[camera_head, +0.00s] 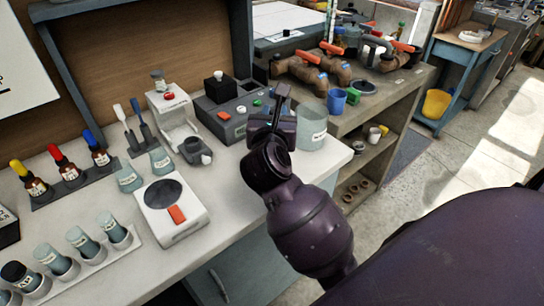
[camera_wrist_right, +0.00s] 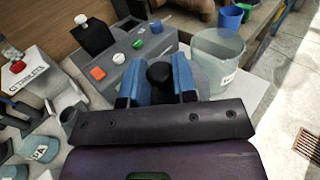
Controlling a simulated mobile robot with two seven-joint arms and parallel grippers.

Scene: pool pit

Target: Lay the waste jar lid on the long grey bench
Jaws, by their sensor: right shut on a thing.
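My right gripper (camera_head: 281,100) is above the right end of the pale grey bench (camera_head: 225,165), just left of the waste jar (camera_head: 312,127). In the right wrist view, the blue fingers of the right gripper (camera_wrist_right: 158,80) are shut on a black knob, the waste jar lid's handle (camera_wrist_right: 159,73). The rest of the lid is mostly hidden by the fingers and the gripper. The translucent jar, with a white label, also shows in the wrist view (camera_wrist_right: 219,52), right of the fingers, and its top looks open. My left gripper is not in view.
A grey control box (camera_head: 232,107) stands behind the gripper. A white scale (camera_head: 172,211) with a dark plate, small beakers (camera_head: 161,160) and dropper bottles (camera_head: 68,171) fill the left. A pipe-laden wooden bench (camera_head: 395,92) adjoins at right. Small bare patches remain on the grey top.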

